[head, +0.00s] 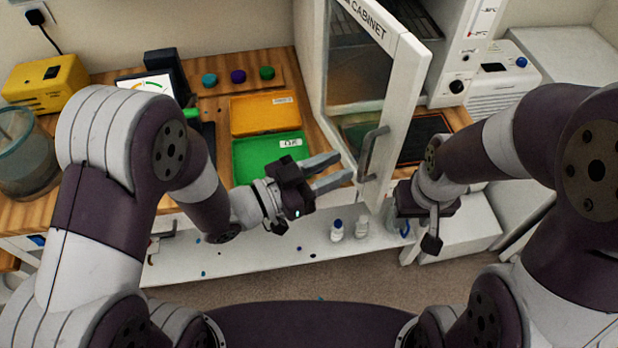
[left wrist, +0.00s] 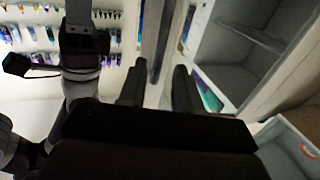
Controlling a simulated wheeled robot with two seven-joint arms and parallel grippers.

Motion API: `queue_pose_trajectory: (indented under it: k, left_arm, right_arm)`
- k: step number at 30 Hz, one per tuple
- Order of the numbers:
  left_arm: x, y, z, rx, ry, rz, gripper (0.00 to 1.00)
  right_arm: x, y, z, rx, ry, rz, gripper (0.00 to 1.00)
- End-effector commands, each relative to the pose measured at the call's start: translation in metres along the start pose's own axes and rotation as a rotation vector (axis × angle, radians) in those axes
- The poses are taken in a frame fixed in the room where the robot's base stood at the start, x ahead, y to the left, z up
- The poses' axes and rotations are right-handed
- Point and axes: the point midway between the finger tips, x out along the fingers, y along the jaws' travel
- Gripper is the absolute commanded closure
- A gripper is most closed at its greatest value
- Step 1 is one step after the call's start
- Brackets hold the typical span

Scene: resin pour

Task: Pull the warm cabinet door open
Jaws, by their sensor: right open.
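The warm cabinet door (head: 405,100), a white frame with a glass pane, stands swung open away from the cabinet (head: 450,45). Its grey bar handle (head: 372,152) is on the outer face near the free edge. My left gripper (head: 345,167) is open just left of the handle, its fingers pointing at it; no grip shows. The left wrist view shows its spread fingers (left wrist: 157,88) with a vertical grey bar beyond the gap. My right gripper (head: 418,222) is open and low, to the right of the door's free edge; the door's lower part is near it.
An orange tray (head: 265,113) and a green tray (head: 250,160) lie on the wooden bench left of the door. Small bottles (head: 337,230) stand on the white lower shelf. A white device (head: 505,85) stands right of the cabinet. Floor in front is clear.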

Motion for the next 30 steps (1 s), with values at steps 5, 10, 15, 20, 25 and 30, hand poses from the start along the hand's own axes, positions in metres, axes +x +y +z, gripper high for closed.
queue_pose_trajectory:
  k: [5,10,15,20,25,30]
  left_arm:
    - [-0.041,-0.002,0.001,0.0,0.002,-0.007,0.67]
    - [-0.057,-0.001,-0.001,0.001,0.004,-0.002,0.67]
    - [-0.058,0.0,-0.001,0.001,0.003,0.001,0.67]
    - [-0.058,0.0,-0.001,0.001,0.003,0.001,0.67]
    - [-0.058,0.0,-0.001,0.001,0.003,0.001,0.67]
    - [-0.064,-0.015,0.043,0.0,-0.214,-0.08,0.67]
  right_arm:
    - [0.01,0.0,0.001,0.0,0.0,0.0,0.57]
    - [0.011,0.0,0.001,0.0,0.0,0.0,0.57]
    - [0.011,0.0,0.001,0.0,0.0,0.0,0.57]
    - [0.011,0.0,0.001,0.0,0.0,0.0,0.57]
    - [0.011,0.0,0.001,0.0,0.0,0.0,0.57]
    - [0.011,0.0,0.001,0.0,0.0,0.0,0.57]
